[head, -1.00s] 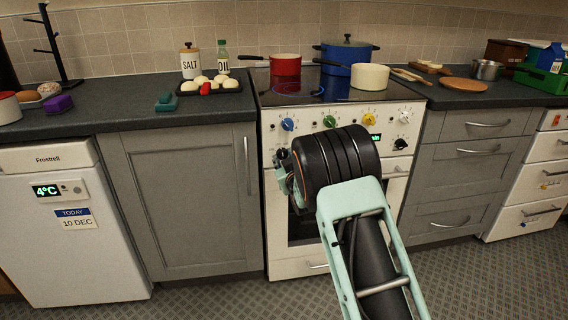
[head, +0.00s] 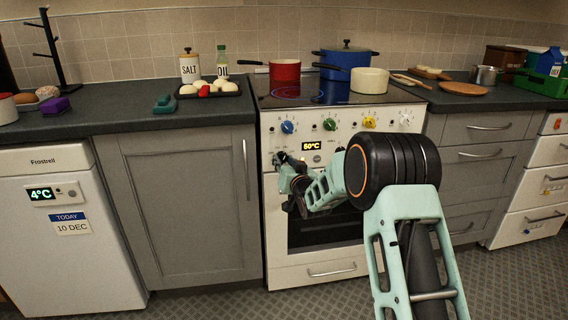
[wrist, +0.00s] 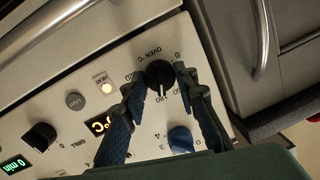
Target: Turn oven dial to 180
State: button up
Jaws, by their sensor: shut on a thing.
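The black oven dial (wrist: 160,74), marked OVEN °C, is between the two blue fingers of my gripper (wrist: 161,92) in the wrist view. The fingers are shut on it. Its white pointer line points toward the bottom of that picture; the number it meets is too small to read surely. In the head view my gripper (head: 285,176) is at the left end of the oven panel (head: 350,126), with the dial (head: 281,157) mostly hidden. The orange oven display (head: 311,146) reads 50°C. In the wrist view this display (wrist: 99,125) is partly covered by a finger.
A lit heat lamp (wrist: 106,88) and a grey button (wrist: 75,101) sit near the dial. A blue knob (wrist: 180,138) is close to the fingers. A black knob (wrist: 40,137) is farther along the panel. Pots stand on the hob, including a red one (head: 285,70).

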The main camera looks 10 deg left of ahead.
jog(key=shift+r, duration=0.1)
jog(key=o, duration=1.2)
jog(key=shift+c, duration=0.2)
jog(key=v, duration=1.2)
jog(key=shift+d, duration=0.1)
